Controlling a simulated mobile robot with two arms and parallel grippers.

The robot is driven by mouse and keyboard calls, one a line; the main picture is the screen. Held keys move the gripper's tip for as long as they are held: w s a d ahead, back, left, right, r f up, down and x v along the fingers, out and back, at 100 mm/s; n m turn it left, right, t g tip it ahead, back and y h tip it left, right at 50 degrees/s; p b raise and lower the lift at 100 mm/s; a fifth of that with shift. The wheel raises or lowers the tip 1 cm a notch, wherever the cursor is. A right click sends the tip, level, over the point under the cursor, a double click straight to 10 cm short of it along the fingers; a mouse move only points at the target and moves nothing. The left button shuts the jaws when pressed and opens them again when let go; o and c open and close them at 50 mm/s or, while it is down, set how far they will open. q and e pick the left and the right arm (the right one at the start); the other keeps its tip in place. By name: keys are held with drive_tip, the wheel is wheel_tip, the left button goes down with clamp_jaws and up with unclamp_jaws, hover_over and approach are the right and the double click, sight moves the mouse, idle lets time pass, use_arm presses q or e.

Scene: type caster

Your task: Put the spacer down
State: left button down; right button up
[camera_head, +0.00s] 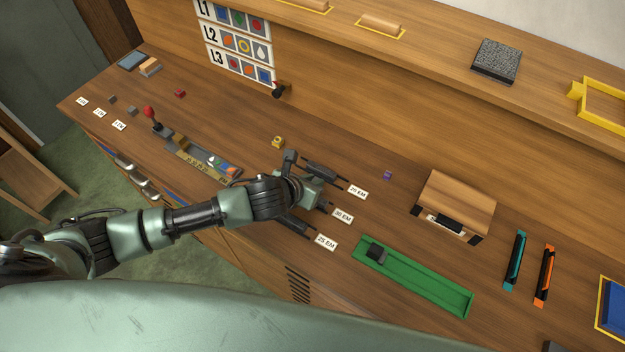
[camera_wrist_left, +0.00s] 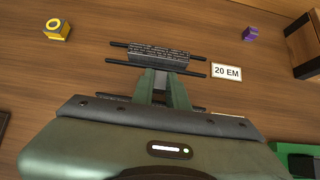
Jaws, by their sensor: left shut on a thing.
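My left gripper (camera_head: 314,184) is over the middle of the bench, beside the card marked 20 EM (camera_head: 358,192). My right gripper is not in view.
Cards marked 30 EM (camera_head: 343,216) and 25 EM (camera_head: 326,242) stand nearer, by more dark rails. A green tray (camera_head: 430,286) with a dark block lies to the right. A yellow piece (camera_head: 278,142), a purple cube (camera_head: 387,175) and a wooden box (camera_head: 455,203) are nearby.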

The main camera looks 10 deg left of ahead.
use_arm(q)
drive_tip(key=shift+f, duration=0.1)
drive_tip(key=c, duration=1.4)
unclamp_jaws()
